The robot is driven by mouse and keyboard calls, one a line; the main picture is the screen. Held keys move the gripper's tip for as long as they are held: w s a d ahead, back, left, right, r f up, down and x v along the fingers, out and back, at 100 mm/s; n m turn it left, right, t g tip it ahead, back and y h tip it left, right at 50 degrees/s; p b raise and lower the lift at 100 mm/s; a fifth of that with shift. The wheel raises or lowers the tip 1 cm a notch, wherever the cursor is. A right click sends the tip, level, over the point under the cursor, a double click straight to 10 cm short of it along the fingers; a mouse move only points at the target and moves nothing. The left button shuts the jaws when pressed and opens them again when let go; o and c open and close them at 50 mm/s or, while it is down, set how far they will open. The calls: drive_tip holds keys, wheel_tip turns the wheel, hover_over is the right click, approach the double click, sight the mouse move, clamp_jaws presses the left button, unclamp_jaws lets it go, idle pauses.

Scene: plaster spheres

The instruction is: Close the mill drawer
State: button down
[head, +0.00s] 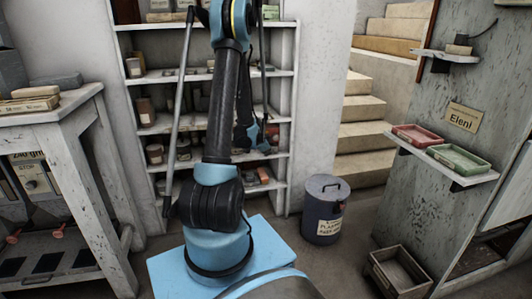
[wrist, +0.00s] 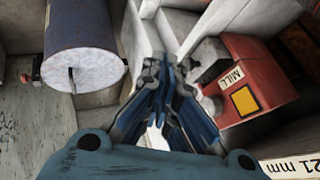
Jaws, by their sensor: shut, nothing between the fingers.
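The mill is a red box (wrist: 246,78) with a MILL label and a yellow square, at the right of the wrist view. A pale grey block (wrist: 206,58) sits against its left side. I cannot tell whether that block is the drawer, or how far the drawer stands out. My gripper (wrist: 160,72) is shut and empty, just left of the mill, with no clear contact seen. In the head view my gripper (head: 263,144) is in front of the shelves, and a small red patch beside it may be the mill.
White shelves (head: 287,120) with pots stand behind my arm. A lidded grey bin (head: 324,212) stands right of them; it also shows in the wrist view (wrist: 85,40). A workbench (head: 70,108) is at left. A wooden crate (head: 398,270) lies on the floor at right.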

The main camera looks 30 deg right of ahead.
drive_tip(key=w+d+f, duration=0.4)
drive_tip(key=w, duration=0.1)
drive_tip(key=shift+w+d+f, duration=0.35)
drive_tip(key=shift+d+f, duration=0.05)
idle(0.4)
